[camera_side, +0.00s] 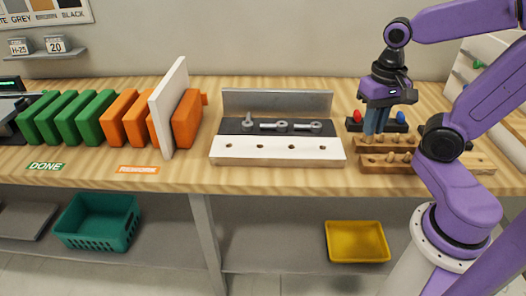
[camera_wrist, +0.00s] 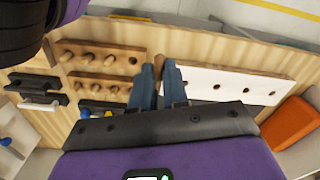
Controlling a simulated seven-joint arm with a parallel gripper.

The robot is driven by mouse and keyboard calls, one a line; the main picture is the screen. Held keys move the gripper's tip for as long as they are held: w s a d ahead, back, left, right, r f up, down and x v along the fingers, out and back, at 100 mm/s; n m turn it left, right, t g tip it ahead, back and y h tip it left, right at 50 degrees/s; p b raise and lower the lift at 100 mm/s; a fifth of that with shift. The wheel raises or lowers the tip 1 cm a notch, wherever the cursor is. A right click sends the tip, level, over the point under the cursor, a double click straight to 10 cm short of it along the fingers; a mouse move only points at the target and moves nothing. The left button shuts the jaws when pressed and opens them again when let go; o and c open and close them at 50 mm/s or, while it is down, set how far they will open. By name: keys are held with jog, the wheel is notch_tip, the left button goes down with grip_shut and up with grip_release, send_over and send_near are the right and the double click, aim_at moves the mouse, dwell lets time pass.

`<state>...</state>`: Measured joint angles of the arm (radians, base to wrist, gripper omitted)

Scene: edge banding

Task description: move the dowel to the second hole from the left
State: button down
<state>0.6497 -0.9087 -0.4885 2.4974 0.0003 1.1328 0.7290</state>
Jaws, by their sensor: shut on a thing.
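My gripper (camera_side: 376,128) has its blue fingers pointing down over the back of the dowel racks in the side view. In the wrist view the fingertips (camera_wrist: 160,72) are shut on a brown wooden dowel (camera_wrist: 159,60), whose end shows between them. The fingers hide the dowel in the side view. The white-faced board (camera_side: 278,151) lies to the left of my gripper, with several dark, empty-looking holes in a row. The second hole from the left (camera_side: 260,146) is apart from the dowel. The board also shows right of my fingers in the wrist view (camera_wrist: 205,76).
Wooden racks (camera_side: 366,161) hold several dowels; one rack hole (camera_wrist: 133,60) looks empty. A dark tray with red and blue knobs (camera_side: 355,124) stands behind. Behind the board are a metal fence (camera_side: 277,101) and clamps (camera_side: 275,126). Orange and white panels (camera_side: 168,108) stand left.

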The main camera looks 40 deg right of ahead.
jog(key=w+a+r, duration=0.1)
jog(key=w+a, duration=0.1)
jog(key=w, duration=0.5)
jog(key=w+a, duration=0.3)
jog(key=w, duration=0.3)
jog(key=w+a+f, duration=0.3)
jog(key=w, duration=0.4)
jog(key=w+a+f, duration=0.2)
jog(key=w+f, duration=0.1)
jog(key=w, duration=0.4)
jog(key=shift+s+a+f, duration=0.1)
jog(key=shift+s+f, duration=0.05)
jog(key=shift+f, duration=1.1)
jog(key=shift+s+f, duration=0.1)
jog(key=shift+f, duration=1.1)
jog(key=shift+f, duration=1.4)
dwell(0.4)
jog(key=c, duration=1.1)
grip_release()
jog(key=shift+o, duration=0.2)
